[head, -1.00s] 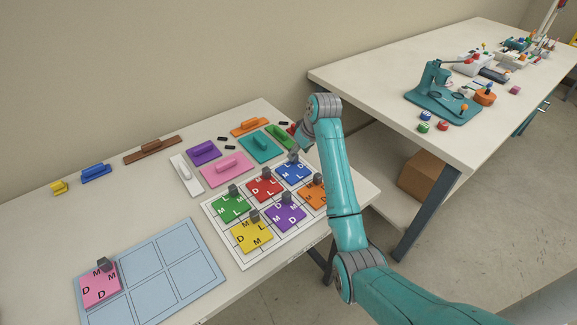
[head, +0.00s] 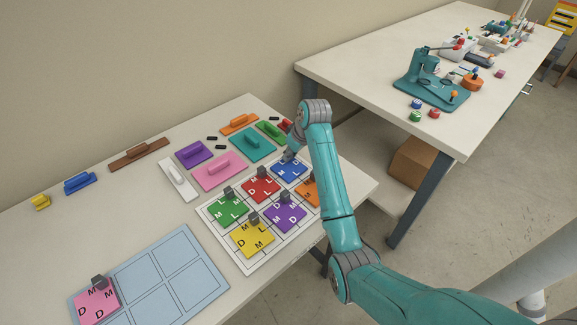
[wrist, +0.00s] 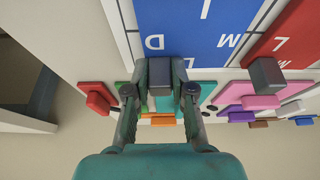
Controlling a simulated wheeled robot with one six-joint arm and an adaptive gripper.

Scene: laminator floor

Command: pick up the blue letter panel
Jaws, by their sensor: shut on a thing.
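The blue letter panel (head: 290,169) lies at the back of the white gridded board (head: 242,268), beside the red panel (head: 261,187). In the wrist view the blue panel (wrist: 200,28) fills the top middle, with white letters and a grey knob (wrist: 160,74). My gripper (wrist: 160,68) is shut on that knob, one finger on each side. In the head view my gripper (head: 289,156) is at the panel's back edge, and my wrist partly hides the knob. I cannot tell whether the panel is clear of the board.
Green (head: 228,210), yellow (head: 252,238), purple (head: 285,214) and orange (head: 312,191) panels with grey knobs stand close by. A pale blue sectioned tray (head: 180,285) holds a pink panel (head: 97,302). Handled blocks line the back. A second table (head: 385,65) stands right.

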